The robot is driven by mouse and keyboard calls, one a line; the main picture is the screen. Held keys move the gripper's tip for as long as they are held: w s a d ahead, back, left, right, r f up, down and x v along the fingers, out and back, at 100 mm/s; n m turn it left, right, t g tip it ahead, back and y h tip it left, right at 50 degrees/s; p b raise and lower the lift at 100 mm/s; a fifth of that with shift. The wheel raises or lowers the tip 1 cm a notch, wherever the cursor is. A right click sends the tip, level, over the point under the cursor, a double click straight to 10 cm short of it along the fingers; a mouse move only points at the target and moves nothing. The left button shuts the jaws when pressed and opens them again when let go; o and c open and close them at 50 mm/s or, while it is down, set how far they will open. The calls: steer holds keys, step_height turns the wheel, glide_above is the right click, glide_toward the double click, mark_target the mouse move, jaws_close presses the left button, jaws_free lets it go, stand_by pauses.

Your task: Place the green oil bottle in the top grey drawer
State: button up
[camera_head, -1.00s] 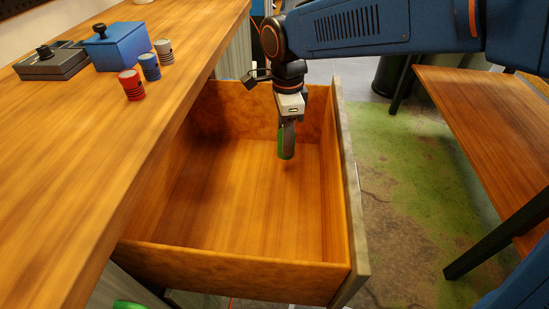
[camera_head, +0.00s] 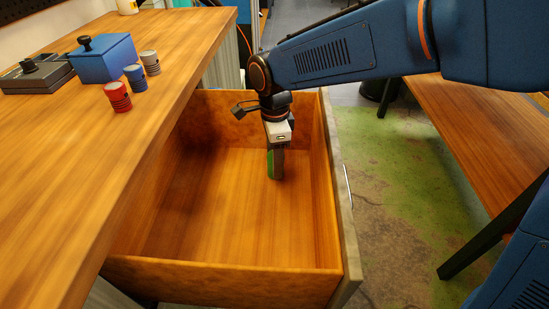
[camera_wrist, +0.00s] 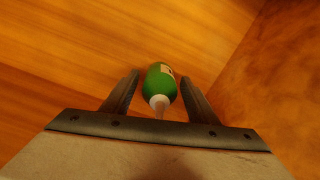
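The green oil bottle (camera_head: 271,165) is inside the open grey drawer (camera_head: 225,281), low over its wooden floor toward the back right. It looks upright and seems to stand on the floor, though its base is partly hidden by a finger. My gripper (camera_head: 276,166) points down into the drawer around the bottle. In the wrist view the green bottle (camera_wrist: 161,84), with its pale nozzle toward me, sits between the two fingers of my gripper (camera_wrist: 159,76). A narrow gap shows at the left finger; the right fingertip is very close to the bottle. The fingers look open.
The wooden workbench (camera_head: 70,180) on the left holds a blue box (camera_head: 103,52), a dark grey device (camera_head: 38,73) and red, blue and grey cans (camera_head: 118,97). A wooden bench (camera_head: 465,120) stands at right. The drawer is otherwise empty.

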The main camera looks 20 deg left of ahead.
steer(key=shift+r, duration=0.1)
step_height(320, 180, up, 12)
steer(key=shift+r, duration=0.1)
stand_by(0.7)
